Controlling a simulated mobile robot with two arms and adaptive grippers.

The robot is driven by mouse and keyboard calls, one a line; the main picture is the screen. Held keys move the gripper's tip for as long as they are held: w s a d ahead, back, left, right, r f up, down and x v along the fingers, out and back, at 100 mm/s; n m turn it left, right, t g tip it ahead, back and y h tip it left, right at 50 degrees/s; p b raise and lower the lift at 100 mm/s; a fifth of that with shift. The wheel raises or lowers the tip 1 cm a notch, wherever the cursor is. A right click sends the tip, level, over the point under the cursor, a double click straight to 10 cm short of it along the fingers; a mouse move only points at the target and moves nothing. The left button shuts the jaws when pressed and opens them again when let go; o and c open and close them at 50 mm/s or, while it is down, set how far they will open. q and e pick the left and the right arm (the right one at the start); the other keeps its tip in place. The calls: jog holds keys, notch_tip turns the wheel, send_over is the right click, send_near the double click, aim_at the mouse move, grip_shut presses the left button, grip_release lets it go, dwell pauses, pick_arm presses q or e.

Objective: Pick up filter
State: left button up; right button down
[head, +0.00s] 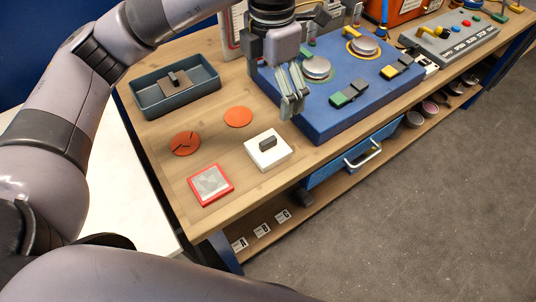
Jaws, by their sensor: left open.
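A flat square with a red frame and a grey, mesh-like face (210,184) lies on the wooden workbench near its front left corner; it looks like the filter. A white square block with a dark grip on top (257,159) lies to its upper right. My left gripper (291,106) points down above the bench, at the left edge of the blue panel. It is open and holds nothing, apart from both squares and up and right of them. My right gripper is not in view.
Two orange discs (238,117) (185,144) lie on the wooden bench (160,105). A dark tray (150,99) holds a grey part at the back left. The blue panel (320,122) carries round caps and switches. A blue drawer (335,165) with a handle juts below the front edge.

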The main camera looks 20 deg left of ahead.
pick_arm(q)
jog(key=p, duration=0.3)
send_near(268, 140)
jog(key=f, duration=0.5)
jog(key=shift+s+d+f, duration=0.1)
jog(key=shift+d, duration=0.2)
jog(key=shift+a+f+p, duration=0.1)
jog(key=shift+f+p, duration=0.3)
jog(key=shift+f, duration=0.15)
jog(key=f, duration=0.1)
jog(key=f+p, duration=0.1)
jog(key=f, duration=0.1)
jog(key=shift+a+f+p, duration=0.2)
jog(key=shift+f+p, duration=0.1)
jog(key=shift+f, duration=0.4)
jog(key=shift+c, duration=1.4)
jog(key=c, duration=0.9)
jog(key=shift+c, duration=0.6)
